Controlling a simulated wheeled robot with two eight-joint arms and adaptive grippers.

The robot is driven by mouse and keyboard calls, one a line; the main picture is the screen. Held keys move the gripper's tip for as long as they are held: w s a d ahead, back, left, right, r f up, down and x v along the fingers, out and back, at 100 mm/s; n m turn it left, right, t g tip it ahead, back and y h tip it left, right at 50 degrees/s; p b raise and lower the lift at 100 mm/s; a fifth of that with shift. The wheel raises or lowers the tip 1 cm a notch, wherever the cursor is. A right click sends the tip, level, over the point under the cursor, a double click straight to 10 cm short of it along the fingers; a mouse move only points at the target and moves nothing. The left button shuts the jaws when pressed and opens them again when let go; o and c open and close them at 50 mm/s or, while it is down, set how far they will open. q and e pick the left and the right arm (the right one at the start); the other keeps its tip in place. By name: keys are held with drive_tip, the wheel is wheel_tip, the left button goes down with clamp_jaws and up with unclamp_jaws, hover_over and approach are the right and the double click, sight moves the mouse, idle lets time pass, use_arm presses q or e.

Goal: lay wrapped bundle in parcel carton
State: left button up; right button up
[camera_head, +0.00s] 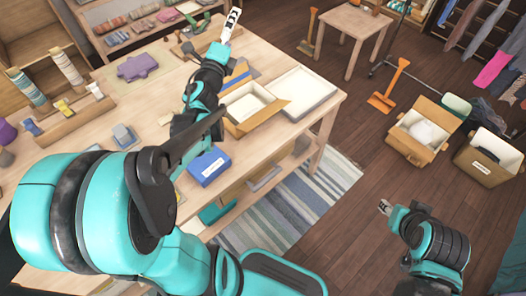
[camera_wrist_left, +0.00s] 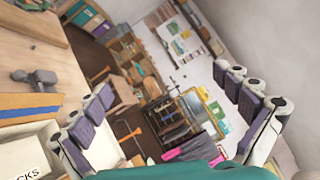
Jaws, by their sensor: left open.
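An open cardboard carton (camera_head: 233,127) with raised flaps and a pale inside stands on the wooden table. I cannot tell for sure which thing is the wrapped bundle; a purple folded bundle (camera_head: 137,67) lies on the table further left. My left gripper (camera_head: 232,22) is beyond the carton, up over the far part of the table, pointing away from it. Its fingers are spread with nothing between them in the left wrist view (camera_wrist_left: 168,118). My right gripper (camera_head: 384,206) is low at the right, over the floor and apart from the table; its jaws are too small to judge.
A white tray (camera_head: 305,91) sits right of the carton. A blue box (camera_head: 209,167) is nearer, beside my left arm. Two open cartons stand on the floor, one (camera_head: 407,145) holding something white. A small table (camera_head: 350,28) and an orange shovel-like tool (camera_head: 384,100) stand further back.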

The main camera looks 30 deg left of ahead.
use_arm(q)
drive_tip(key=s+d+f+n+g+h, duration=0.4)
drive_tip(key=s+d+f+n+g, duration=0.8)
drive_tip(key=s+d+f+n, duration=0.7)
drive_tip(key=s+d, duration=0.2)
drive_tip(key=s, duration=0.1)
drive_tip(key=shift+s+f, duration=0.15)
drive_tip(key=shift+s, duration=0.2)
